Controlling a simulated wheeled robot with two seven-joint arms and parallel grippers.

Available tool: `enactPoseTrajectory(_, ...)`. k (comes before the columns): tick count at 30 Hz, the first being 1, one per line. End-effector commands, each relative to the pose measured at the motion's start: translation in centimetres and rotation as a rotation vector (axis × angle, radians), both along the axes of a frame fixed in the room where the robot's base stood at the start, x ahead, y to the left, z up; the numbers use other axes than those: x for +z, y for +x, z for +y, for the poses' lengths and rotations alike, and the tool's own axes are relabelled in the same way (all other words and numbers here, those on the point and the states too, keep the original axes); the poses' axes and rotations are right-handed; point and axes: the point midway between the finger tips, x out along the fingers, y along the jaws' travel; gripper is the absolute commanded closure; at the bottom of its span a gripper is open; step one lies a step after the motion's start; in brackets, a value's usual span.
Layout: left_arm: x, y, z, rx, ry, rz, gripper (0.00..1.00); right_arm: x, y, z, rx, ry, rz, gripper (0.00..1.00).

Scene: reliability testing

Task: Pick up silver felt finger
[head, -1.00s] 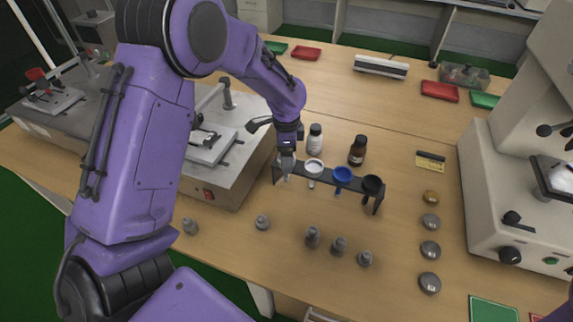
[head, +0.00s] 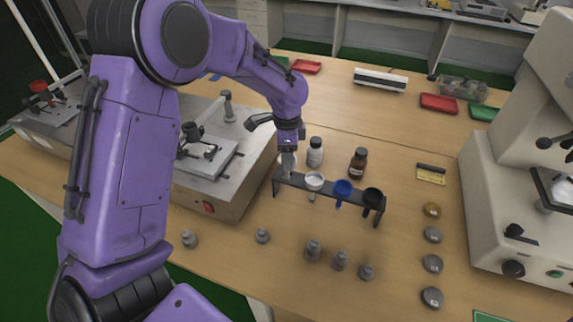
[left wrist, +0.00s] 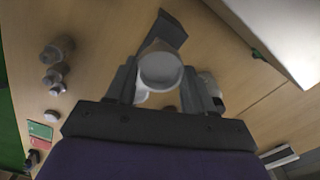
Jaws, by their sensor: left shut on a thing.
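My left gripper (head: 288,166) is over the left end of a black rack (head: 328,190). It is shut on the silver felt finger (left wrist: 160,70), a pale grey round cup that shows between the two fingers in the left wrist view. In the head view the fingers mostly hide it. Whether it is fully clear of the rack is hard to tell. To its right the rack holds a white cup (head: 314,180), a blue one (head: 342,188) and a black one (head: 373,198). My right gripper is not in view.
Several grey weights (head: 313,250) stand in front. A grey machine (head: 225,190) is at left and a white one (head: 520,160) at right.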

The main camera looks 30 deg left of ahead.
Motion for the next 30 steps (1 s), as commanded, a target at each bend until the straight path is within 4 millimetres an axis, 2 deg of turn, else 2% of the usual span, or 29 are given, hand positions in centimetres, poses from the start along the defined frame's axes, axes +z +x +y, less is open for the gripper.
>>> enactPoseTrajectory(1,1.4,0.1,0.0,0.0,-0.001,-0.006,0.95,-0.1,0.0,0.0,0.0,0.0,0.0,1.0)
enactPoseTrajectory(9,8.0,0.1,0.0,-0.001,-0.001,-0.004,0.95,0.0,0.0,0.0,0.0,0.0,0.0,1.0)
enactPoseTrajectory(15,11.8,0.1,0.0,0.0,-0.001,-0.002,0.95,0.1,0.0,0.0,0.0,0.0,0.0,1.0)
enactPoseTrajectory(21,13.3,0.0,0.0,0.0,-0.001,0.0,0.95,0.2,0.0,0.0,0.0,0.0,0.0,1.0)
enactPoseTrajectory(30,13.4,0.0,0.0,0.0,-0.001,0.001,0.95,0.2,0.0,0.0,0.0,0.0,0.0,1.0)
